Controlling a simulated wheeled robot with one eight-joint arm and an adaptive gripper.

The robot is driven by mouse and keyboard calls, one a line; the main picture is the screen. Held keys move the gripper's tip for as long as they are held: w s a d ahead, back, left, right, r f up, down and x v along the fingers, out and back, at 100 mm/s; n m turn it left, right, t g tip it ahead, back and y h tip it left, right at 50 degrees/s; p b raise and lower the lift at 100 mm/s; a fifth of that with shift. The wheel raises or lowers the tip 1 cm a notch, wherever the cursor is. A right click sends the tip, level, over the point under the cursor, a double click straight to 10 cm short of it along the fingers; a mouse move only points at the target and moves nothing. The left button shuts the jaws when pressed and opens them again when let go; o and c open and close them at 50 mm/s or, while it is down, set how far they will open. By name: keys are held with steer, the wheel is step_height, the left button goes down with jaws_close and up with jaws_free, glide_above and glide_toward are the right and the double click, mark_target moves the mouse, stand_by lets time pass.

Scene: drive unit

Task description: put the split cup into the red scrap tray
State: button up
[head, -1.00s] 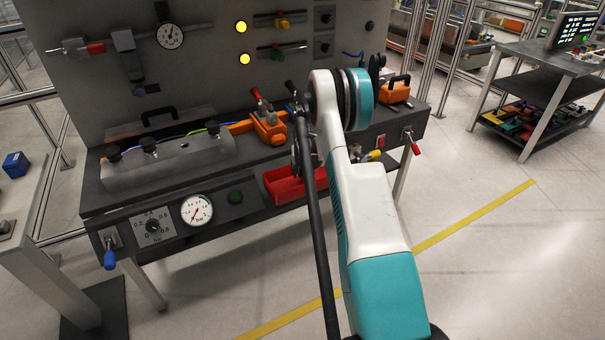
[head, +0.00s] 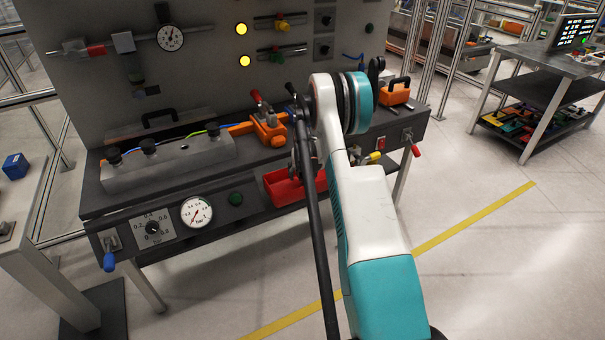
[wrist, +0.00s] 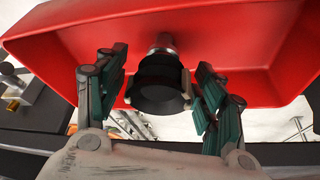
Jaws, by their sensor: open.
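The red scrap tray (head: 284,190) sits at the bench's front edge in the head view, partly hidden by my arm. In the wrist view its red inside (wrist: 235,45) fills the upper part. The black cup (wrist: 158,82) with a silver fitting is in front of the tray's inside, its wide mouth facing the camera. A split in it cannot be made out. My gripper (wrist: 158,95) is open, with its green-and-grey fingers on either side of the cup. I cannot tell whether the fingertips touch the cup or whether it rests on the tray. The head view hides the cup.
An orange clamp (head: 268,128) and a grey manifold block (head: 170,160) are on the bench behind and left of the tray. A pressure gauge (head: 196,212) is on the bench's front panel. An orange box (head: 396,92) stands to the right. The floor in front is clear.

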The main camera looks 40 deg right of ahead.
steer(key=p+v, duration=0.3)
steer(key=v, duration=0.9)
steer(key=shift+d, duration=0.1)
